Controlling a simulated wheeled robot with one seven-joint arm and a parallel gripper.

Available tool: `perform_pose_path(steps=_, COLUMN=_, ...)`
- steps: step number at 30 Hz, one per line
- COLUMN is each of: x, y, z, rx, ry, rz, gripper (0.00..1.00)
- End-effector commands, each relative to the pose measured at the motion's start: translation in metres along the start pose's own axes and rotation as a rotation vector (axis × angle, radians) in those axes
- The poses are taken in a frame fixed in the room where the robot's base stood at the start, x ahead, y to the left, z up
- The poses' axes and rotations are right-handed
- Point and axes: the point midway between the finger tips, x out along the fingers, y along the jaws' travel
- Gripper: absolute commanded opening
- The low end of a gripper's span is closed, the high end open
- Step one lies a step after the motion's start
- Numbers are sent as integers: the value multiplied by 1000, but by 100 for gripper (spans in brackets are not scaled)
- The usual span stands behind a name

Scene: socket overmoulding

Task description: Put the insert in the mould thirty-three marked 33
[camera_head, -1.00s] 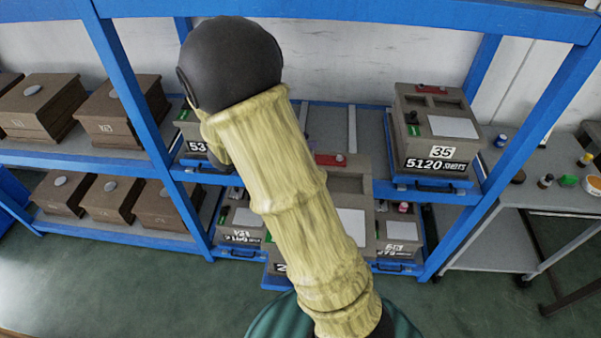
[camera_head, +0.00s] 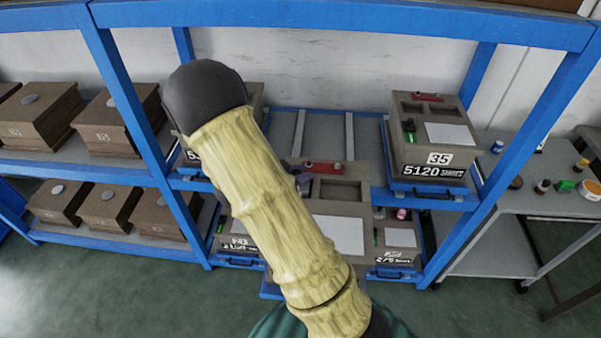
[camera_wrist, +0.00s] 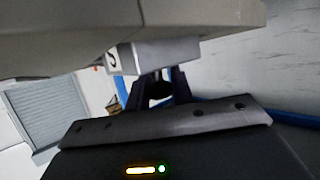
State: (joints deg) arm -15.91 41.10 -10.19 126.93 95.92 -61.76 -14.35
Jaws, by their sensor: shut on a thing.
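A light grey block with a dark mark, apparently the insert (camera_wrist: 165,52), sits right at the fingertips. A large beige body (camera_wrist: 75,35) fills the top of that view, close to the block; whether they touch I cannot tell. In the head view my arm hides most of the gripper. A big grey-brown mould (camera_head: 345,192) with a red part, a recess and a white plate stands behind my arm. Its number is hidden, so I cannot tell if it is 33.
Mould 35 (camera_head: 435,140) stands on the upper shelf at right. Smaller moulds (camera_head: 397,236) sit below. Brown boxes (camera_head: 120,120) fill the left shelves. Blue rack posts (camera_head: 130,100) stand close to my arm. A side table (camera_head: 535,195) with small jars is at right.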

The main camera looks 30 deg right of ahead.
Motion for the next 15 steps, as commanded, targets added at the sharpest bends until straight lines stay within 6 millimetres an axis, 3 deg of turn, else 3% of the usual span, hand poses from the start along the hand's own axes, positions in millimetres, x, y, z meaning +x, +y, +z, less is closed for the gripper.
perform_pose_path(steps=11, x=2, y=0, z=3, rx=2, ry=2, rz=0, gripper=0)
perform_pose_path(steps=12, x=2, y=0, z=4, rx=1, ry=0, rz=-1, gripper=27)
perform_pose_path(steps=15, x=1, y=0, z=3, rx=1, ry=0, rz=-1, gripper=44)
